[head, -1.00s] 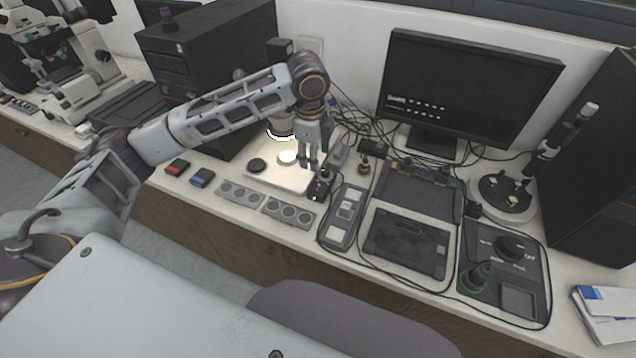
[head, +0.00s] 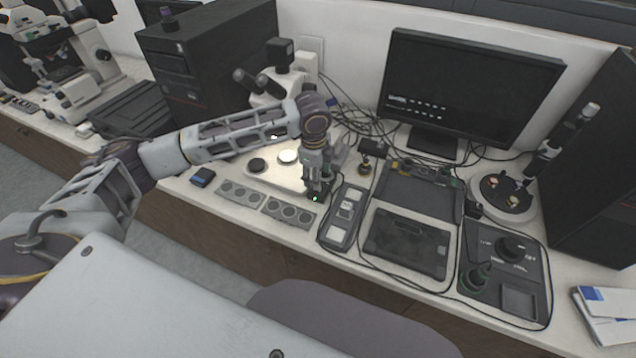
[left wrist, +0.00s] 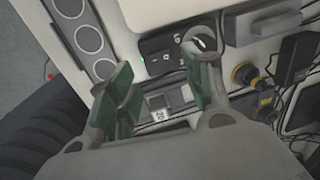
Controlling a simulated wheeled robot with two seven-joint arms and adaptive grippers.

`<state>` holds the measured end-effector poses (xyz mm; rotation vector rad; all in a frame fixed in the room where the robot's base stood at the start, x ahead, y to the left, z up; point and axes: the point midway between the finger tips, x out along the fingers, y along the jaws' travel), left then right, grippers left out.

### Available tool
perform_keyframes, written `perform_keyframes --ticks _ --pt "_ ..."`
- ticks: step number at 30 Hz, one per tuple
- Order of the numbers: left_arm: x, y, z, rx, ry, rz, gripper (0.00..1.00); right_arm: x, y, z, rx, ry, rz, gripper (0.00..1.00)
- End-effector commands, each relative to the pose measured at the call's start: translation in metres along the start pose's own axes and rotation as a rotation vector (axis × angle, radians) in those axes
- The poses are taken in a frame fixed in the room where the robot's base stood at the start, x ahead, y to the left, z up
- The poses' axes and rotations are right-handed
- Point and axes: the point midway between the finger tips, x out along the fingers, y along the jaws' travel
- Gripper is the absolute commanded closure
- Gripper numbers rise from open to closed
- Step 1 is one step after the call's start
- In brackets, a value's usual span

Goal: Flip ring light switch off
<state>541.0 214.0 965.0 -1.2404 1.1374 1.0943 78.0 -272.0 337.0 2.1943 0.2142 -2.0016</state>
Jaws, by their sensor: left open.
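The ring light control box (head: 317,197) is a small black box with a lit green lamp, at the front right of the microscope base (head: 288,178). The left wrist view shows its top face (left wrist: 160,58) with a rocker switch, the green lamp and a round knob (left wrist: 201,40). My left gripper (head: 319,187) points down right over the box. In the left wrist view its green-padded fingers (left wrist: 163,88) are spread apart with nothing held, the right one near the knob. I cannot tell whether they touch the box. The ring light is mostly hidden behind my arm. My right gripper is not in view.
A monitor (head: 465,90) stands behind. A blue-topped block (head: 202,177) is to the left.

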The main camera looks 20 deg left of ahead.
Motion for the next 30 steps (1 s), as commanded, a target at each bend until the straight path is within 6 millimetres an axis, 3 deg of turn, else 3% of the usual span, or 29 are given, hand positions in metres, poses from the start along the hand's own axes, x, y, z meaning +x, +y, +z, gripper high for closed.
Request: perform_keyframes --ticks 6,12,24,30 --pt "0.028 0.0 0.0 0.001 0.0 0.001 0.5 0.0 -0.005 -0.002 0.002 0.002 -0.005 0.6" --pt "0.044 0.0 0.0 0.001 0.0 -0.001 0.5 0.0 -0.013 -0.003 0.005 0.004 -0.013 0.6" --pt "0.048 0.0 0.0 0.001 -0.001 -0.001 0.5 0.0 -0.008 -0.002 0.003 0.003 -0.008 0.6" --pt "0.048 0.0 0.0 0.001 0.0 -0.001 0.74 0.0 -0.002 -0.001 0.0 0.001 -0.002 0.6"
